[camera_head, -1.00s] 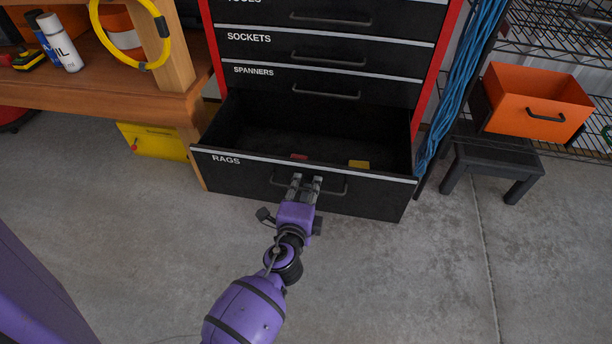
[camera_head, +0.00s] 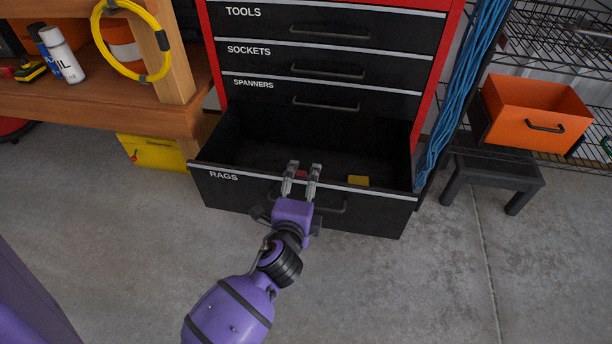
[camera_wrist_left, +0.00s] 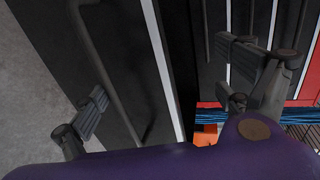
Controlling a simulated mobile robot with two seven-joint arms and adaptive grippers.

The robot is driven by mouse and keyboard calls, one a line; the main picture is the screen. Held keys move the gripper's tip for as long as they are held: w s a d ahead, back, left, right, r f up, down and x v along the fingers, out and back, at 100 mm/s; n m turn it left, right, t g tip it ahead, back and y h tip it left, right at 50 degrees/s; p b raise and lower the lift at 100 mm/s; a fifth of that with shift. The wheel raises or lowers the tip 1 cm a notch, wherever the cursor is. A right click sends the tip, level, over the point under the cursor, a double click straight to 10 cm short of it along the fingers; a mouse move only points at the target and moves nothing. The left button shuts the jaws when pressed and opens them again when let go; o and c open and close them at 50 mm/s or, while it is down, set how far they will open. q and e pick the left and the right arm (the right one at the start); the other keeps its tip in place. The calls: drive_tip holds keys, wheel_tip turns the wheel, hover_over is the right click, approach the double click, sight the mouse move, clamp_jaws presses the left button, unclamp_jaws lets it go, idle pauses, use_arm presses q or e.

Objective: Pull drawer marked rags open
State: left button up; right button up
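The black drawer marked RAGS (camera_head: 240,196) is the lowest drawer of the tool cabinet and stands pulled well out. Its dark bar handle (camera_head: 330,208) is partly hidden behind my gripper; the handle also shows in the left wrist view (camera_wrist_left: 103,72). A red item (camera_head: 301,174) and a yellow item (camera_head: 358,181) lie inside the drawer. My left gripper (camera_head: 301,181) is open at the drawer's front, its fingertips overlapping the top edge in the head view. In the left wrist view its fingers are wide apart with nothing gripped. My right gripper is out of view.
The TOOLS, SOCKETS and SPANNERS drawers above are shut. A wooden bench (camera_head: 110,112) stands left, with a yellow box (camera_head: 152,152) below. A black stool (camera_head: 490,170), an orange bin (camera_head: 538,112) and blue cable (camera_head: 462,85) are at right. The floor in front is clear.

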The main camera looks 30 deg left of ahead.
use_arm(q)
drive_tip(key=shift+r, duration=0.95)
drive_tip(key=shift+c, duration=0.7)
drive_tip(key=shift+s+d+p, duration=0.15)
drive_tip(key=shift+s+p, duration=0.2)
drive_tip(key=shift+s, duration=0.35)
drive_tip(key=shift+c, duration=1.4)
drive_tip(key=shift+v, duration=1)
drive_tip(key=c, duration=1.1)
drive_tip(key=shift+f+p+v, duration=0.2)
drive_tip(key=shift+p+v, duration=0.05)
drive_tip(key=shift+v, duration=0.65)
drive_tip(key=shift+f+p+v, duration=0.2)
drive_tip(key=shift+v, duration=0.7)
drive_tip(key=shift+f+p+v, duration=0.2)
drive_tip(key=shift+p+v, duration=0.05)
drive_tip(key=shift+v, duration=0.7)
drive_tip(key=shift+s, duration=0.15)
